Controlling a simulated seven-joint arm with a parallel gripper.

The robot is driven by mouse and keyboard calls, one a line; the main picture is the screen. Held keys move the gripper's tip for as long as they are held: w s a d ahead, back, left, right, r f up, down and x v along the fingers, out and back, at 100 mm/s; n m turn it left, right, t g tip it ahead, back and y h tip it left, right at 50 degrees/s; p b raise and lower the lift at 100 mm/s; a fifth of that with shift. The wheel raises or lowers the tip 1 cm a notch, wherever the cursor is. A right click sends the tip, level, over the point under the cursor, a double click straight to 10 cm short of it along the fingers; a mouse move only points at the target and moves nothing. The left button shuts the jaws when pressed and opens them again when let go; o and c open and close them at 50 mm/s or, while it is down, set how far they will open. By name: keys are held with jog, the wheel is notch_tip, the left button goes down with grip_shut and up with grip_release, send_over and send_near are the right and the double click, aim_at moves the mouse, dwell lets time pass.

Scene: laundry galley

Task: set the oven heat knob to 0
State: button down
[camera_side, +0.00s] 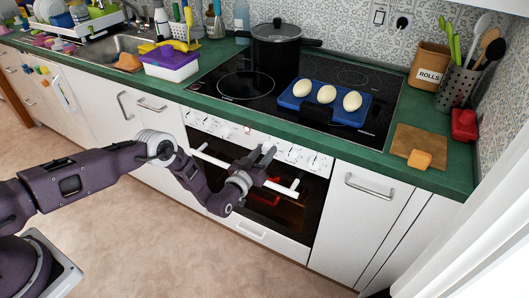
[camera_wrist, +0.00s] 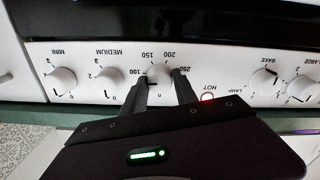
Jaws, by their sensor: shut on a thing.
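The oven heat knob (camera_wrist: 159,73) is a white round knob on the white control panel (camera_wrist: 30,55), with upside-down marks 100, 150, 200 and 250 around it in the wrist view. My gripper (camera_wrist: 160,82) has its two dark fingers on either side of this knob and is shut on it. The fingers hide part of the dial, and I cannot tell which mark the knob points to. In the side view, my gripper (camera_side: 268,154) is at the panel above the white oven handle (camera_side: 282,187), and the knob is hidden.
Knobs marked MEDIUM (camera_wrist: 111,77) and MINI (camera_wrist: 62,80) are left in the wrist view; the BAKE knob (camera_wrist: 262,80) is right. A red HOT lamp (camera_wrist: 207,97) glows between. A blue tray (camera_side: 300,106) with rolls and a black pot (camera_side: 277,48) stand on the hob above.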

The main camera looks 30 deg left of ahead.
jog(key=n, duration=0.4)
jog(key=shift+f+n, duration=0.1)
jog(key=shift+n, duration=0.2)
jog(key=n, duration=0.4)
jog(key=shift+n, duration=0.3)
jog(key=n, duration=0.4)
jog(key=shift+s+n, duration=0.1)
jog(key=shift+n, duration=1.8)
jog(key=c, duration=1)
grip_release()
jog(key=shift+o, duration=0.2)
